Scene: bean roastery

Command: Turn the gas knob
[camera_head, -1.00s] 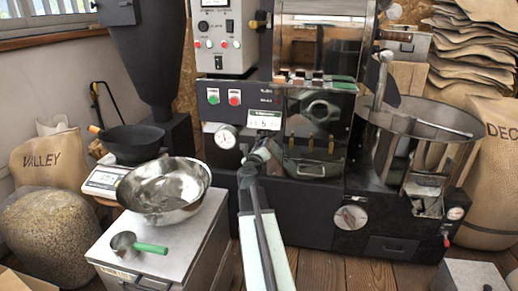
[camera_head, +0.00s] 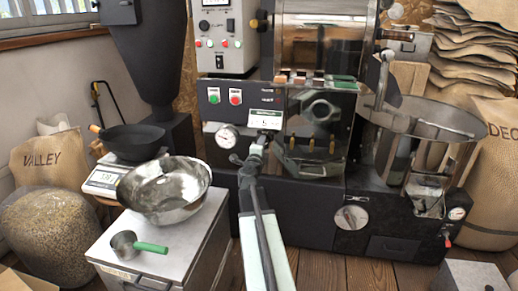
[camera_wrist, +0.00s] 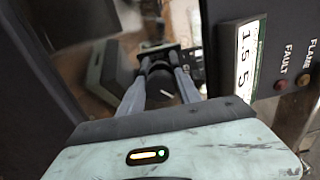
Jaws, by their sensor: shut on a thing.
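In the wrist view, my gripper (camera_wrist: 158,62) reaches forward with its two grey fingers on either side of a dark, round knob (camera_wrist: 161,82). The fingers are shut on it, and a pale mark shows near its lower right. In the head view, my gripper (camera_head: 266,136) is at the front of the black roaster panel (camera_head: 234,117), just below the small display (camera_head: 264,118). The knob itself is hidden there behind my wrist. In the wrist view, the lit display (camera_wrist: 251,62) stands close to the right of the fingers, tilted.
A round gauge (camera_head: 227,138) sits left of my gripper, with green and red buttons above. A glass-like panel with brass pegs is to the right. A steel bowl (camera_head: 165,190) and green-handled scoop (camera_head: 124,246) rest on a cabinet at left. The cooling drum (camera_head: 425,117) stands right.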

